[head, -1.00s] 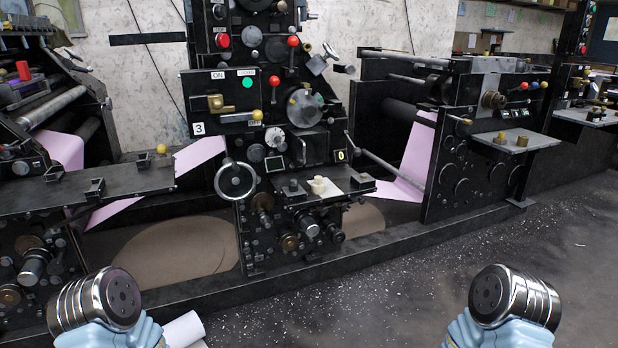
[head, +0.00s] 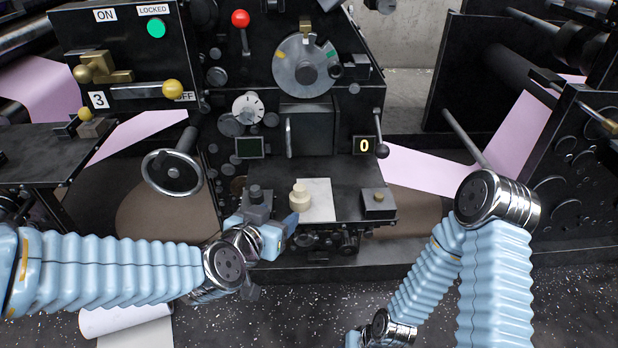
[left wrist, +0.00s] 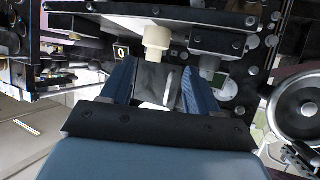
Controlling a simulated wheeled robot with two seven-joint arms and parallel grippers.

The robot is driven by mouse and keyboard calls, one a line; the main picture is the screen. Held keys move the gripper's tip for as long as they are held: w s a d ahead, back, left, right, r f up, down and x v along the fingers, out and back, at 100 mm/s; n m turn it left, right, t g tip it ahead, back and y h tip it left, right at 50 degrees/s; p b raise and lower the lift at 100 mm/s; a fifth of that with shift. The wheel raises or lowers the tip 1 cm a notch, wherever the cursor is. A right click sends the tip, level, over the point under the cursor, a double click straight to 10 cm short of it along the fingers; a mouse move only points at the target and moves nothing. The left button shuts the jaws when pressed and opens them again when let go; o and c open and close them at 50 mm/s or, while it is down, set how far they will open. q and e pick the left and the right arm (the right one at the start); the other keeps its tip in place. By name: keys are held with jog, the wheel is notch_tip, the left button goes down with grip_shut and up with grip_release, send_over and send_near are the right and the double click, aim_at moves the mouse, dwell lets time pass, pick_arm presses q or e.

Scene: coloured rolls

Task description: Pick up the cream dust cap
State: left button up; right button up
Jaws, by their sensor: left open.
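The cream dust cap (head: 300,201) is a small stepped cylinder, wider below and narrower on top. It stands upright on the machine's black shelf (head: 345,208), at the left edge of a white sheet (head: 317,202). My left gripper (head: 266,224) is in front of the shelf, just left of and nearer than the cap. In the left wrist view the picture is inverted, and the cap (left wrist: 157,38) shows just beyond the open blue fingers (left wrist: 152,85). Nothing is between the fingers.
A dark knobbed block (head: 257,203) stands left of the cap, close to my left gripper. A black block with a brass knob (head: 378,203) is at the shelf's right end. A handwheel (head: 172,172) juts out at the left. A white roll (head: 125,318) lies on the floor.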

aim_at(299, 188)
pick_arm(q)
jog(key=w+d, duration=0.1)
jog(key=w, duration=0.1)
jog(key=w+d, duration=0.1)
jog(key=w, duration=0.1)
jog(key=w+d, duration=0.1)
jog(key=w, duration=0.1)
jog(key=shift+w+d+f, duration=0.1)
jog(key=shift+w+f, duration=0.25)
jog(key=shift+f, duration=0.05)
jog(key=x, duration=0.6)
jog(key=shift+w+d+r, duration=0.1)
jog(key=shift+d+r, duration=0.05)
jog(key=shift+r, duration=0.2)
jog(key=shift+t+h, duration=0.3)
jog(key=c, duration=1)
jog(key=shift+r, duration=0.1)
